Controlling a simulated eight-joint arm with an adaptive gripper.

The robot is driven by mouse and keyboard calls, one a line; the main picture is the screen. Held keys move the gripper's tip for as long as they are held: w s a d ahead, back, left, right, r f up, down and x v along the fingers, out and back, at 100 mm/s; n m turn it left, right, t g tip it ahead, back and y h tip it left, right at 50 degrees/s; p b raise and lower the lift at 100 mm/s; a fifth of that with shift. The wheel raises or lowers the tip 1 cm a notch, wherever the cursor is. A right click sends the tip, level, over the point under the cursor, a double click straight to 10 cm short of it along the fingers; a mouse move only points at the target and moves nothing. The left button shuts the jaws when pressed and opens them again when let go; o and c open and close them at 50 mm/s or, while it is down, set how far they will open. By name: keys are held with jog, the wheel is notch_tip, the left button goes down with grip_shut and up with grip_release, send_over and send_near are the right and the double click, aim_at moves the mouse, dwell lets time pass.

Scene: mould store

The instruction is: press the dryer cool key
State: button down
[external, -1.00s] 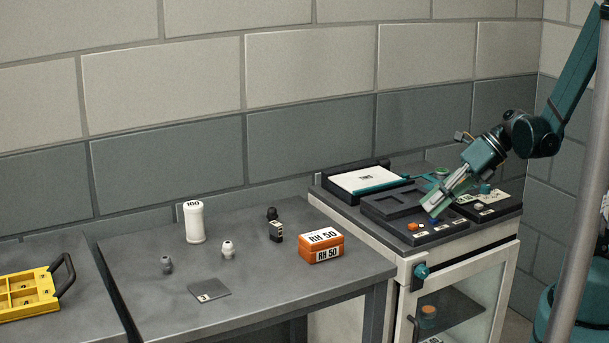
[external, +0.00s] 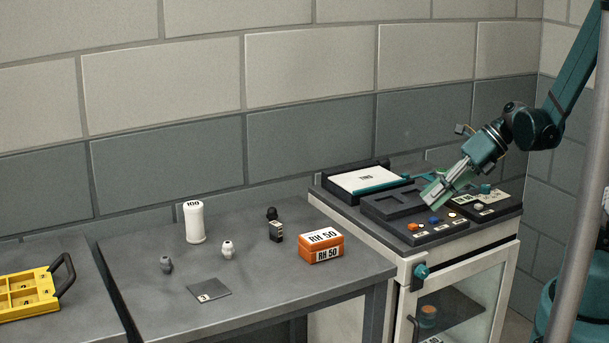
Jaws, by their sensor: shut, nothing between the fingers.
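The dark key panel (external: 424,238) sits at the front of the cabinet top on the right. It carries an orange key (external: 412,227), a blue key (external: 434,220) and a small pale key (external: 452,215), with small labels in front that are too small to read. Which one is the cool key cannot be read from its label. My gripper (external: 431,201) is shut and empty. It points down and left, a little above and behind the blue key, and appears clear of it.
A dark tray with recesses (external: 380,209) and a white-topped unit (external: 366,180) lie left of my gripper. A second panel with knobs (external: 490,206) is to the right. An orange RH 50 box (external: 321,246) stands on the lower table, which has free room.

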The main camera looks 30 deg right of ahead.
jog(key=shift+r+p, duration=2.05)
jog(key=shift+r, duration=0.85)
